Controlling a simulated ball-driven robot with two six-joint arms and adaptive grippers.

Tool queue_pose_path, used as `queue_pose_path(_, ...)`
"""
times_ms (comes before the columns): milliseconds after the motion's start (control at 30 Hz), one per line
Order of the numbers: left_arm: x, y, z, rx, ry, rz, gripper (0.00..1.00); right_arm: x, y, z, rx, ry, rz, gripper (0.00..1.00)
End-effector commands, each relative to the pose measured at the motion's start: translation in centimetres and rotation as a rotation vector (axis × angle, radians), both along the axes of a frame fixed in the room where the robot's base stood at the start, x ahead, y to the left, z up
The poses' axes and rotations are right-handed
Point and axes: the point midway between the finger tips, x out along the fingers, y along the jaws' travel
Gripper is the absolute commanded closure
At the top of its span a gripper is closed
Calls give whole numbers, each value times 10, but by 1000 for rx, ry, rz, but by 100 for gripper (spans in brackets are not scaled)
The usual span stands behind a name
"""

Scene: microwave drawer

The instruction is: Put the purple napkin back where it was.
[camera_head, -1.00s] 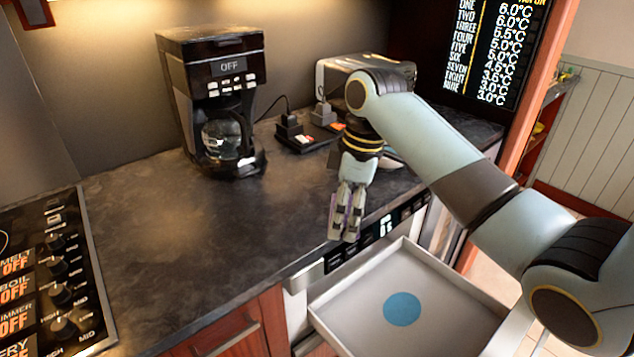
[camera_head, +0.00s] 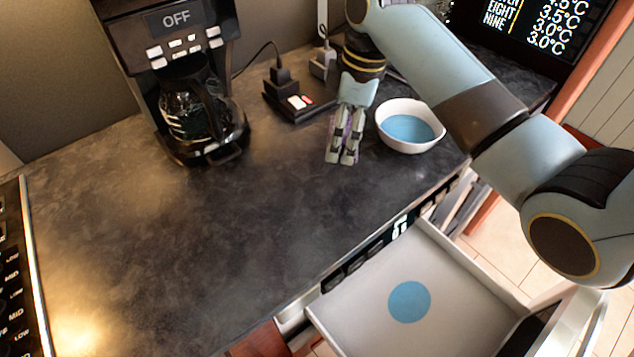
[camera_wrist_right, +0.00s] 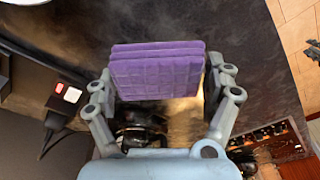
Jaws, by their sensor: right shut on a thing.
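The purple napkin (camera_wrist_right: 157,75) is folded into a thick square stack. My right gripper (camera_head: 343,157) is shut on it; in the right wrist view the fingers (camera_wrist_right: 163,90) press it from both sides. In the head view only slivers of purple show between the fingers, which point down over the dark counter, left of a white bowl. A flat blue disc (camera_head: 409,302) shows on the floor of the open, pale drawer (camera_head: 366,324), which is otherwise empty where I see it. My left gripper is out of view.
The white bowl (camera_head: 428,143) with a blue round inside stands on the counter (camera_head: 190,235) near its edge. A coffee maker (camera_head: 178,80) stands to the left. A black power block (camera_head: 297,108) with plugs lies behind the gripper. The counter's front left is clear.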

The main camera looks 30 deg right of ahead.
Motion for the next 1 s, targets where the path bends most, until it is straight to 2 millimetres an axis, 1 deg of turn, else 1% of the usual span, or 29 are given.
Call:
queue_pose_path(33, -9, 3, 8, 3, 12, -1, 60, -7, 16, -5, 10, 3, 2, 50)
queue_pose_path(167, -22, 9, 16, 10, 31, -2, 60, -21, 45, -24, 9, 2, 1, 50)
queue_pose_path(200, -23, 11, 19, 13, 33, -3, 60, -25, 52, -29, 9, 2, 1, 50)
queue_pose_path(333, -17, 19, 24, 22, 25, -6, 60, -33, 69, -42, 5, 0, 0, 50)
queue_pose_path(467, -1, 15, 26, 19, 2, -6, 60, -37, 76, -49, 2, -1, 1, 50)
queue_pose_path(533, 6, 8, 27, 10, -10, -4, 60, -38, 76, -56, 1, 0, 1, 50)
queue_pose_path(600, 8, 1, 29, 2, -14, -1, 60, -38, 76, -68, 1, 1, 1, 50)
queue_pose_path(700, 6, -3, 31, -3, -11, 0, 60, -37, 76, -82, 1, 0, 1, 50)
queue_pose_path(767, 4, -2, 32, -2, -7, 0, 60, -37, 76, -86, 2, -1, 1, 50)
queue_pose_path(1000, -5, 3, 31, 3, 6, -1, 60, -36, 76, -89, 3, -3, 1, 50)
